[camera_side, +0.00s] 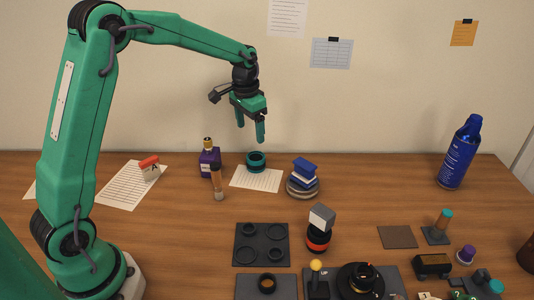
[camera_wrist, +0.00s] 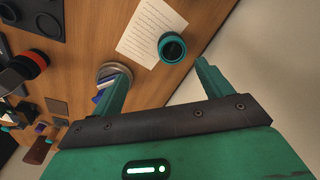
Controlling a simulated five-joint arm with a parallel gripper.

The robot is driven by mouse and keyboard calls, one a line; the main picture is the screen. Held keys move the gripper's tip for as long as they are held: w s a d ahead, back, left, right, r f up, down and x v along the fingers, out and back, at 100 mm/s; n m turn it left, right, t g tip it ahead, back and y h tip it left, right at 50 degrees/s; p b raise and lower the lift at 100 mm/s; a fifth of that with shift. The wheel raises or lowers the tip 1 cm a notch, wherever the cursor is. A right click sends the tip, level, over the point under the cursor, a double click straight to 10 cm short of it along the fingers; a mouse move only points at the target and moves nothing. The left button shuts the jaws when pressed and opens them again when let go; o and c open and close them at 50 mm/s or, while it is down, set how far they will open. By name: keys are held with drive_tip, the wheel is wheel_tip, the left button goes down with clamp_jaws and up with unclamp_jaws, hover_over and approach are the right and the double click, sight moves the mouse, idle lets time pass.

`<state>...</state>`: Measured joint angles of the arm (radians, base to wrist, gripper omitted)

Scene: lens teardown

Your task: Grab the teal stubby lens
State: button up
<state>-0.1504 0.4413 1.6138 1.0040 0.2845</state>
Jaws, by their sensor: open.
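The teal stubby lens (camera_side: 256,162) stands upright at the back edge of a white paper sheet on the wooden table. In the wrist view the lens (camera_wrist: 172,48) shows from above as a teal ring with a dark middle, at the sheet's edge. My gripper (camera_side: 250,140) is open and empty, fingers pointing down, in the air above the lens and apart from it. In the wrist view the gripper's fingers (camera_wrist: 160,85) are spread wide, and the lens lies beyond the tips, nearer the right finger.
A purple bottle (camera_side: 209,163) and an amber vial (camera_side: 217,184) stand just left of the lens. A dark tray with rings (camera_side: 262,228) lies in front. The paper sheet (camera_side: 255,182) has clear room.

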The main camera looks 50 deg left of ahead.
drive_tip(key=g, duration=0.1)
hover_over(256, 156)
wheel_tip(256, 156, down, 7)
drive_tip(key=shift+s+r, duration=0.1)
drive_tip(key=shift+f, duration=1.35)
drive_tip(key=shift+d+f, duration=0.1)
drive_tip(key=shift+f, duration=2.5)
drive_tip(key=c, duration=1.1)
drive_tip(key=shift+c, duration=0.2)
drive_tip(key=shift+r, duration=0.1)
